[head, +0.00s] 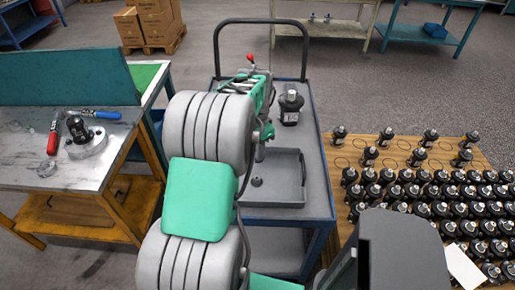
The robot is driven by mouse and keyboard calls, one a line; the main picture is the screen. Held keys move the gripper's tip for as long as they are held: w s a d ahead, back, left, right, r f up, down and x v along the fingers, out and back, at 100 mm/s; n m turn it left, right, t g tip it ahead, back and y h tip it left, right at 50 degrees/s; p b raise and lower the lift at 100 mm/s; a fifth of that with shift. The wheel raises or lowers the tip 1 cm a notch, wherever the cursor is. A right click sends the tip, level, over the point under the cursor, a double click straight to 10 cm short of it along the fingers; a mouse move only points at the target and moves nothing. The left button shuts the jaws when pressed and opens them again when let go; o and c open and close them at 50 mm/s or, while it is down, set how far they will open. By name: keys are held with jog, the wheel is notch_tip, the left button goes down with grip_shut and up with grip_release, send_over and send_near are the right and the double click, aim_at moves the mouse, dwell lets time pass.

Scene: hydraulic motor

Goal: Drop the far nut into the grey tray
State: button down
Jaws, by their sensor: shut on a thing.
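My gripper (259,153) points down over the left part of the grey tray (288,191) on the blue cart. My arm covers most of it. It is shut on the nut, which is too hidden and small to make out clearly. A small dark round part, like a nut (257,182), lies on the tray floor below my gripper.
A wooden pallet table (389,153) at the right carries many black motors. The cart's handle (216,50) rises behind.

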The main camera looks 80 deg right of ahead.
jog(key=c, duration=1.2)
grip_release()
jog(key=shift+c, duration=0.2)
notch_tip(320, 180, up, 8)
jog(key=shift+f+b, duration=0.1)
jog(key=shift+b, duration=0.35)
